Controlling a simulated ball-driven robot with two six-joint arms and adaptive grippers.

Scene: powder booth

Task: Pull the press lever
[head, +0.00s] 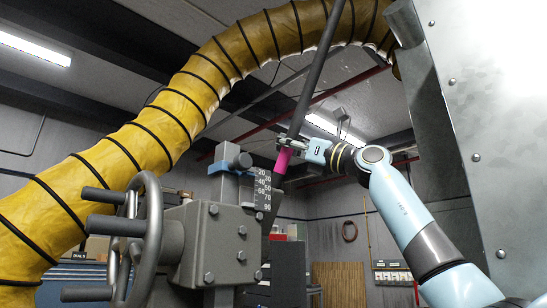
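The press lever (311,80) is a long dark rod. It slants from the top edge of the head view down to the press, with a pink band (283,162) low on it. The grey press (212,240) stands at the lower middle, with a handwheel (150,235) at its left and a numbered scale (262,190) beside the lever. My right gripper (288,144) comes in from the right and is at the lever, just above the pink band. Its fingers overlap the rod; whether they are closed on it is too small to tell. My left gripper is not in view.
A thick yellow ribbed hose (165,128) arches over the press from the left and passes behind the lever. A riveted metal panel (490,110) fills the right side. Wooden slats (340,283) and grey cabinets (288,270) stand at the back.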

